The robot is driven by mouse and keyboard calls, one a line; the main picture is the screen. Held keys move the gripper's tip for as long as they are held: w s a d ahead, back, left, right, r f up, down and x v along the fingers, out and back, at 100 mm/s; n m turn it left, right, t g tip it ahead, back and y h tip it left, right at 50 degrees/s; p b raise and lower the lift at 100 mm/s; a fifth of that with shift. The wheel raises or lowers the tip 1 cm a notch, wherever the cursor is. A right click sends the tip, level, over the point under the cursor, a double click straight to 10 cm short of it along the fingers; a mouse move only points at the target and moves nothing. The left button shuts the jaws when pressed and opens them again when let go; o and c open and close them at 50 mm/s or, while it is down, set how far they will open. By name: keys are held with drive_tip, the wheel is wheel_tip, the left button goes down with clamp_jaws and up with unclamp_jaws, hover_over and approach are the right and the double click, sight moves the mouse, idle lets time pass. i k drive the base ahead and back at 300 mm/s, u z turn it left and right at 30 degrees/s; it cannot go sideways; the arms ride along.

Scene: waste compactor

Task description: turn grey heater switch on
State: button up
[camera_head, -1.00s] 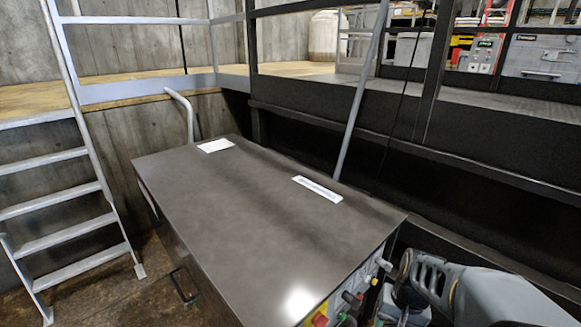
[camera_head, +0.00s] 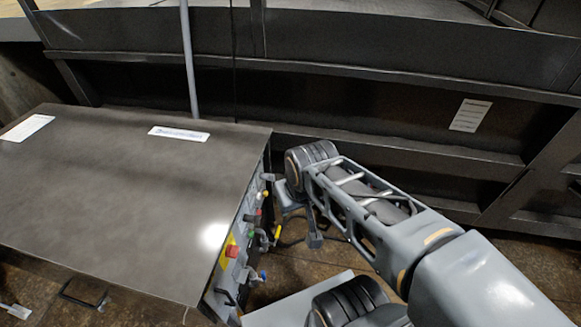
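A control panel (camera_head: 236,262) fills the right end face of a dark metal cabinet. It carries several knobs and switches, among them a red button on a yellow plate (camera_head: 232,251), a green knob (camera_head: 258,212) and a blue-tipped lever (camera_head: 262,275). Grey switch handles show near the panel's far end (camera_head: 267,177) and middle (camera_head: 250,218); I cannot tell which is the heater switch or its position. My gripper (camera_head: 298,220) hangs below my arm's end, to the right of the panel and close to it. Its fingers are too small and partly covered to read.
The cabinet's flat top (camera_head: 110,200) bears two white labels, one of them near the back edge (camera_head: 179,134). A dark metal wall with a white sheet (camera_head: 470,115) runs behind. Bare brown floor (camera_head: 515,262) lies to the right.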

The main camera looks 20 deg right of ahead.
sight(263, 176)
drive_tip(key=z, duration=0.15)
drive_tip(key=k, duration=0.6)
drive_tip(key=z, duration=0.35)
drive_tip(key=i, duration=1.15)
drive_tip(key=u, duration=0.9)
